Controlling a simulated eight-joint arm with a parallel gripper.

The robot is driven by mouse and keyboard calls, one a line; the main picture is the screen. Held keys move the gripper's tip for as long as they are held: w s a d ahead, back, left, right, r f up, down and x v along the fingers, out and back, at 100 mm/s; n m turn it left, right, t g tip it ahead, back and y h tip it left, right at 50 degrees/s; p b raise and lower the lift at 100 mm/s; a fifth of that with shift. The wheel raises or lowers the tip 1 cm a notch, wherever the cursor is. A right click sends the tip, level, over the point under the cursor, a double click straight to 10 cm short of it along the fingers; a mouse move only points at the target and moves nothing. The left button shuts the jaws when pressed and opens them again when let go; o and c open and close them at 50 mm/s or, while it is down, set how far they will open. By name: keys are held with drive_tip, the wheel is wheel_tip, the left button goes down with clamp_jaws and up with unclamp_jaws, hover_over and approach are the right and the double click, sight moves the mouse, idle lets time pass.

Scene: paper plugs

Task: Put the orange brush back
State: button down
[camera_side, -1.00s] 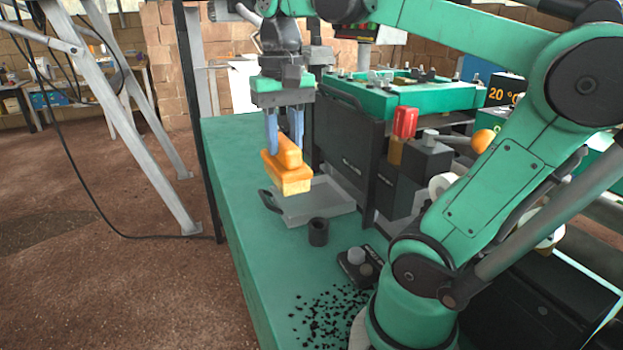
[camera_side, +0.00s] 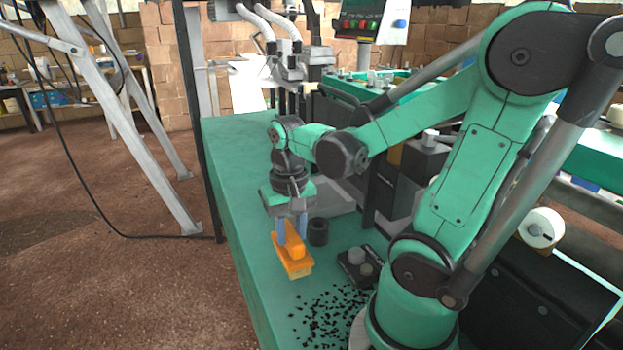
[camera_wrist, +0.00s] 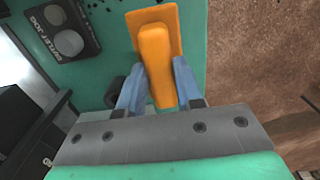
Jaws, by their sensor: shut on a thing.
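The orange brush (camera_side: 296,264) hangs in my gripper (camera_side: 293,234), with its handle between the two blue fingers and its pale bristles facing down. It is over the green table (camera_side: 225,165), left of the black scraps; I cannot tell whether the bristles touch the table. In the wrist view, the blue fingers of my gripper (camera_wrist: 157,92) close on both sides of the handle of the brush (camera_wrist: 155,50). The grey tray (camera_side: 338,200) is behind my gripper, partly hidden by my arm.
Many small black scraps (camera_side: 330,312) lie on the table near my base. A black cup (camera_side: 318,232) stands just right of my gripper. A black box with round knobs (camera_side: 360,265) is to the right of the brush. The table's left edge is close by.

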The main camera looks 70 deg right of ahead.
sight(291, 234)
drive_tip(key=shift+f, duration=1.85)
drive_tip(key=shift+f, duration=0.1)
drive_tip(key=c, duration=0.6)
unclamp_jaws()
